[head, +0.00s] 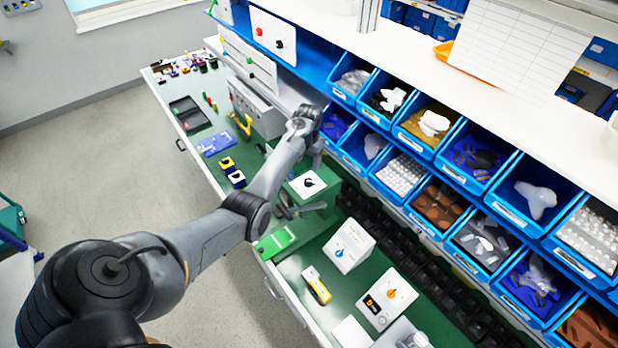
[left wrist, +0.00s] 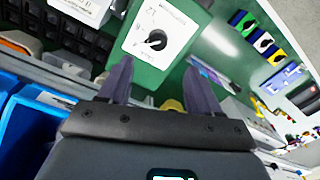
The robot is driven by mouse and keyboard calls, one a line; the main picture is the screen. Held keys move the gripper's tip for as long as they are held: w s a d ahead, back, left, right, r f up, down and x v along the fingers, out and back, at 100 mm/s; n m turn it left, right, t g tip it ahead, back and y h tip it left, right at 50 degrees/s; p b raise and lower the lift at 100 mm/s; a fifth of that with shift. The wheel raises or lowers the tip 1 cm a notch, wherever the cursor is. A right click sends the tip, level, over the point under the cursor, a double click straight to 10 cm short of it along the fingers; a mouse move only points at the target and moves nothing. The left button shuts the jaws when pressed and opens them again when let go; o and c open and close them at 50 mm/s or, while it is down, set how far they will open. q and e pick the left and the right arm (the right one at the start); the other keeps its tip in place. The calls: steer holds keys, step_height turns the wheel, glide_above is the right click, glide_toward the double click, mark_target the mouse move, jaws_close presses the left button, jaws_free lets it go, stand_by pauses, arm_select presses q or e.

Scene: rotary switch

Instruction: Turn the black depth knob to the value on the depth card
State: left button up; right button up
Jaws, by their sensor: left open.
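A black knob (head: 309,182) sits on a white panel (head: 297,190) on a green block. My left gripper (head: 317,162) is just beyond the panel in the head view, partly hidden by my arm. In the left wrist view its two dark fingers (left wrist: 160,64) are spread, with nothing between the tips, and the knob shows ahead of them. I cannot pick out the depth card or read its value. My right gripper is not seen.
A box with a blue knob (head: 348,246) and one with an orange knob (head: 388,298) stand on the near bench. Small yellow and blue boxes (head: 232,173) are left of my forearm. Blue parts bins (head: 500,207) rise close on the right.

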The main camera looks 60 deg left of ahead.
mark_target(308, 181)
arm_select(q)
steer(key=shift+w+a, duration=0.1)
steer(key=shift+w, duration=0.05)
step_height(308, 181, down, 10)
steer(key=b, duration=0.8)
steer(key=shift+f+b, duration=0.25)
steer(key=shift+b, duration=0.15)
steer(key=c, duration=1)
steer(key=shift+c, duration=0.2)
